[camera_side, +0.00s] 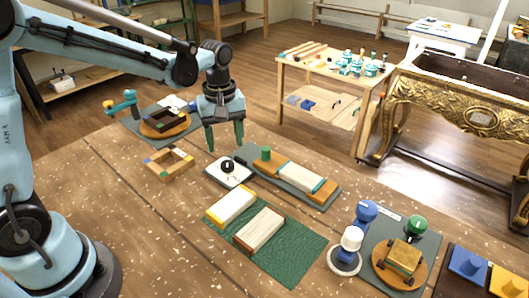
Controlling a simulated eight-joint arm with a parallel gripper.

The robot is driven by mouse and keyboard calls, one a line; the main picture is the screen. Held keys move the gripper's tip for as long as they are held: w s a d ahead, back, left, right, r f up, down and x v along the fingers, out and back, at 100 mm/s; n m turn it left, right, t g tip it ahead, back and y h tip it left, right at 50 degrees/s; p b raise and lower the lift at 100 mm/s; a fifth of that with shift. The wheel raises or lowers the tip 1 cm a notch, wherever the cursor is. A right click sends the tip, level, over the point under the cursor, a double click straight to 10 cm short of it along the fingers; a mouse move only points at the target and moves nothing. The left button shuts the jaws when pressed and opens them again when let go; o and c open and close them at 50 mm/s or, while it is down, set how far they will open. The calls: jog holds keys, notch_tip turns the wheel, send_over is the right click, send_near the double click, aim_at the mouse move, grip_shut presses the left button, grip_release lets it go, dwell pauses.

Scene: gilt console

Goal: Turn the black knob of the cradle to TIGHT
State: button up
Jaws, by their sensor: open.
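A small black knob (228,167) with a light pointer mark sits on a white plate (221,178) near the middle of the bench. The lettering on the plate is too small to read. Just right of it a grey-based cradle (324,203) with wooden end blocks holds a pale block (301,177). My gripper (225,148) points down with its green fingers apart and nothing between them. It appears above and behind the knob, not touching it. I cannot tell how high above the bench it is.
A wooden frame (154,173) lies left of the knob. Two pale blocks (231,205) lie on a green mat (300,262) in front. At right stand a blue-and-white knobbed stand (352,240) and a green-knobbed fixture (415,225). A turntable (177,128) stands behind left.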

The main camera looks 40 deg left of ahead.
aim_at(227, 163)
jog(key=shift+f, duration=3.2)
jog(key=c, duration=1)
jog(key=shift+c, duration=0.2)
